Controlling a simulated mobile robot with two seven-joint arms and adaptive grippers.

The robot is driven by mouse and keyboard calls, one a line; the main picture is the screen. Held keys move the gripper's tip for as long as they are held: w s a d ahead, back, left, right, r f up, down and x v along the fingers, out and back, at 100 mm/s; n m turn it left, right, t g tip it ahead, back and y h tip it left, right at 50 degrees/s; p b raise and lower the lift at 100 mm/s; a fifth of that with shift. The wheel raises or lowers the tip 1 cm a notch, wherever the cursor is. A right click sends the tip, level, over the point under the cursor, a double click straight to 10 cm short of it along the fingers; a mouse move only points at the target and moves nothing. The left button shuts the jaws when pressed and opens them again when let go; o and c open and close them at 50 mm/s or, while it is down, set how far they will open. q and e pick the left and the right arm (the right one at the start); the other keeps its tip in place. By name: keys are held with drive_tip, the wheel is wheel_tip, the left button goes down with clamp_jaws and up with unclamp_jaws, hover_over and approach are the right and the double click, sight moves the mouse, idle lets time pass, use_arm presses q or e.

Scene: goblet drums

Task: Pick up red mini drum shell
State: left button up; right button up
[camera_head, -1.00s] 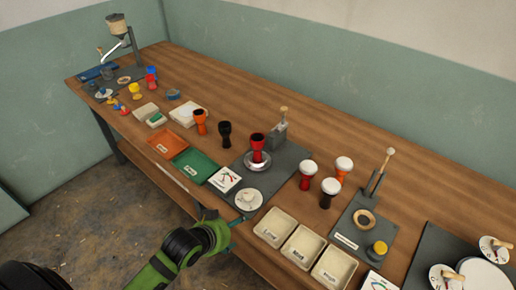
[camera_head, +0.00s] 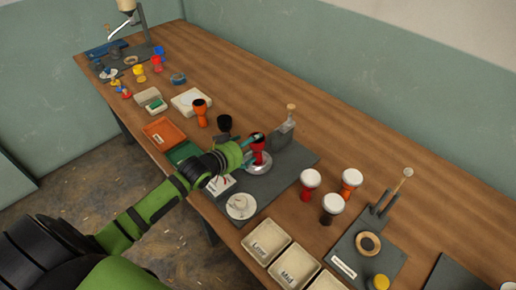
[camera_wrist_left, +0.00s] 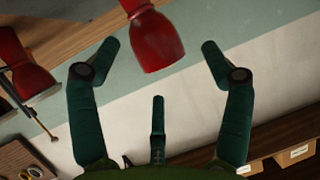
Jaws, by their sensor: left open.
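The red mini drum shell (camera_head: 259,158) stands on a round silver plate (camera_head: 259,167) on the dark grey station mat (camera_head: 292,160) in the head view. My left gripper (camera_head: 254,140) is at the shell's upper part and hides some of it. In the left wrist view the red shell (camera_wrist_left: 155,38) lies ahead, between the lines of the spread fingers, with clear gaps on both sides. The left gripper (camera_wrist_left: 157,75) is open and holds nothing. My right gripper is not in view.
A black shell (camera_head: 224,125) and an orange shell (camera_head: 200,112) stand to the left. A lever tool (camera_head: 283,130) is close behind the red shell. White-topped drums (camera_head: 331,205) stand to the right. Labelled bins (camera_head: 266,241) line the front edge.

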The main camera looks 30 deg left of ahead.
sight(257, 141)
use_arm(q)
drive_tip(key=b+x, duration=0.1)
drive_tip(key=x, duration=0.1)
drive_tip(key=b+x, duration=0.2)
drive_tip(key=shift+f, duration=0.3)
drive_tip(key=shift+w+d+b, duration=0.1)
drive_tip(key=shift+w+b, duration=0.5)
drive_tip(key=shift+b, duration=0.1)
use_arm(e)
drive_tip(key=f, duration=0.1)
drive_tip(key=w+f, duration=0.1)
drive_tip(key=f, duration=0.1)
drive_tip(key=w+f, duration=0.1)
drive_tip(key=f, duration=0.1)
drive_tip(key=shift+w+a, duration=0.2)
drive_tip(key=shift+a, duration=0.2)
use_arm(q)
drive_tip(key=c, duration=1)
drive_tip(key=shift+c, duration=1.2)
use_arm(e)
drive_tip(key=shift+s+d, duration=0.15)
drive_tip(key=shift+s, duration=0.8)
use_arm(q)
drive_tip(key=shift+r, duration=0.1)
